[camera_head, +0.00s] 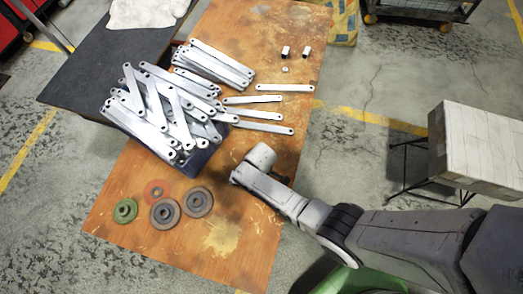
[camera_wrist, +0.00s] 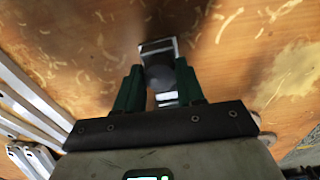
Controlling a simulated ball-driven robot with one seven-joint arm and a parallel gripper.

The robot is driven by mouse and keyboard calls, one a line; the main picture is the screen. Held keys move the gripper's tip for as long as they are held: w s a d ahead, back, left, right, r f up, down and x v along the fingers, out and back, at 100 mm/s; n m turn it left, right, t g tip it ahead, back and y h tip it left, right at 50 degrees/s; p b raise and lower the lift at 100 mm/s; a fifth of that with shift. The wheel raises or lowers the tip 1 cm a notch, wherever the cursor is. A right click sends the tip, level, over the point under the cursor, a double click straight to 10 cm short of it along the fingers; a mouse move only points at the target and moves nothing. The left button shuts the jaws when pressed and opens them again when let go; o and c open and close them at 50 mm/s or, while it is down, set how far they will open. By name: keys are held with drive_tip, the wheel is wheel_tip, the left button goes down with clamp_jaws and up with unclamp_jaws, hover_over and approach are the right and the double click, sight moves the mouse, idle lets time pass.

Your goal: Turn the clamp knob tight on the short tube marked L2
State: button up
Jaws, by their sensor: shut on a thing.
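In the wrist view, my gripper (camera_wrist: 160,84) has its two dark green fingers closed on the sides of a dark rounded knob (camera_wrist: 159,73). A bright metal piece (camera_wrist: 157,47) shows just beyond the knob, and another bright bit shows on its near side. They look like parts of a clamp or short tube, low over the wooden table. No L2 mark is readable, and I cannot tell how tight the knob is. In the head view, the end of my arm is over the table's right side, and the fingertips, knob and tube are hidden beneath it.
A pile of flat galvanized brackets (camera_head: 160,105) covers the table's (camera_head: 222,238) left and middle. Several loose brackets (camera_head: 258,115) lie to its right. Small metal pieces (camera_head: 285,51) stand at the back. Green, red and grey discs (camera_head: 165,213) lie at front left. The front middle is clear.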

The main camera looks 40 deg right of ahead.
drive_tip(key=m, duration=0.8)
drive_tip(key=shift+m, duration=0.3)
drive_tip(key=o, duration=0.9)
drive_tip(key=shift+m, duration=0.3)
drive_tip(key=shift+r, duration=0.1)
wheel_tip(320, 180, up, 6)
drive_tip(key=p, duration=0.6)
